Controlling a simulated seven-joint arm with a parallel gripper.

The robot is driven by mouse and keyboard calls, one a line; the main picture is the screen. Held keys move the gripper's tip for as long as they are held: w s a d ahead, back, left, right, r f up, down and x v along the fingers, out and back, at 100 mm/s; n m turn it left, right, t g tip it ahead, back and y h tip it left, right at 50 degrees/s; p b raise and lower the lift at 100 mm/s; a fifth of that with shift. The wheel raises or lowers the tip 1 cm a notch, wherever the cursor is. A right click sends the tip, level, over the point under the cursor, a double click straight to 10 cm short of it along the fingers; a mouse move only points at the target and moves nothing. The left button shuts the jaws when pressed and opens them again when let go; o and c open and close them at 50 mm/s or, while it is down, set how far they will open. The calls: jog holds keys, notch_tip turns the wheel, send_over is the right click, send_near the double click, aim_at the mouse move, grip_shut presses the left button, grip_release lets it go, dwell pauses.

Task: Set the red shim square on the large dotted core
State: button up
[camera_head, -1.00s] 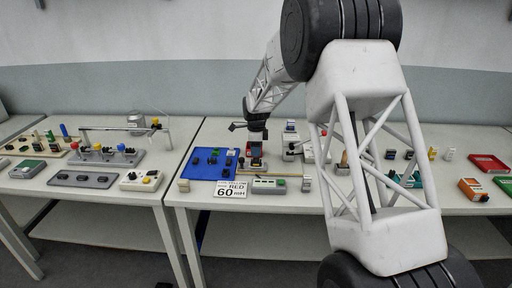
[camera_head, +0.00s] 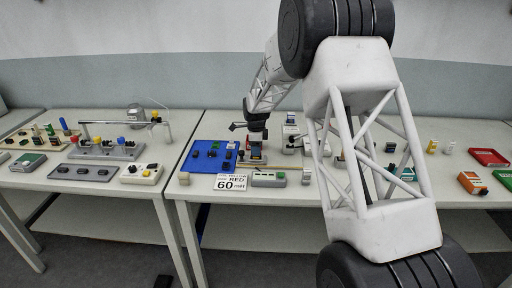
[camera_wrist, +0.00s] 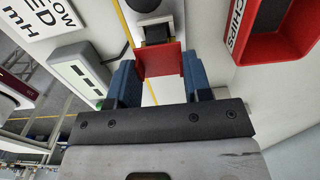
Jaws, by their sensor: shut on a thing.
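My gripper (camera_wrist: 160,82) is shut on the red shim (camera_wrist: 160,62), a flat red plate held between its two blue fingers in the wrist view. Just beyond the shim's far edge is a dark block with a pale grey top (camera_wrist: 156,32). I cannot tell whether the shim touches it, and no dots can be made out on it. In the head view my gripper (camera_head: 256,143) points down over the middle table, at the right edge of the blue mat. The shim is too small to make out clearly there. I cannot identify the large dotted core with certainty.
The blue mat (camera_head: 201,166) holds several small dark parts. A red CHIPS tray (camera_wrist: 250,50) lies close on the right in the wrist view.

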jog(key=shift+f, duration=0.1)
dwell(0.3)
jog(key=o, duration=1)
jog(key=shift+c, duration=0.2)
jog(key=shift+r, duration=3.95)
